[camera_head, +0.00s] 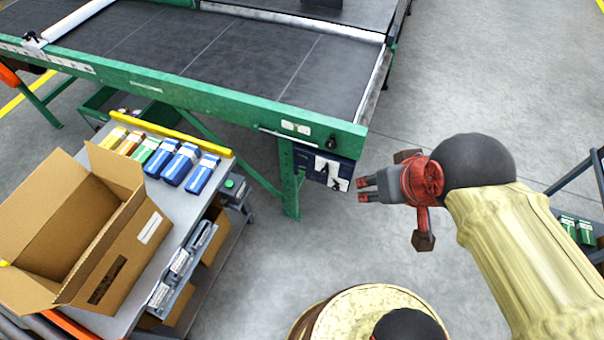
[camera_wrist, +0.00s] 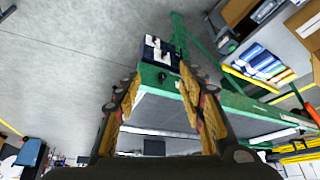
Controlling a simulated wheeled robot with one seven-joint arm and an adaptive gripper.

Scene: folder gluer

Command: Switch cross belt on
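The belt table (camera_head: 230,55) has a dark belt in a green frame. A dark blue control box (camera_head: 309,163) with white switch-like parts (camera_head: 326,166) hangs under its near right corner. Which switch position each part is in is too small to tell. My gripper (camera_head: 359,189) is just right of the box, fingers pointing at it, with a small gap between. In the wrist view the box (camera_wrist: 152,54) lies ahead, between and beyond the fingertips. My gripper (camera_wrist: 158,82) is open there, with nothing between its fingers.
A black knob (camera_head: 331,144) sits on the green frame above the box. A grey cart (camera_head: 207,150) with an open cardboard box (camera_head: 120,262) and several small cartons stands at left. A dark rack (camera_head: 585,195) stands at far right. The floor between is clear.

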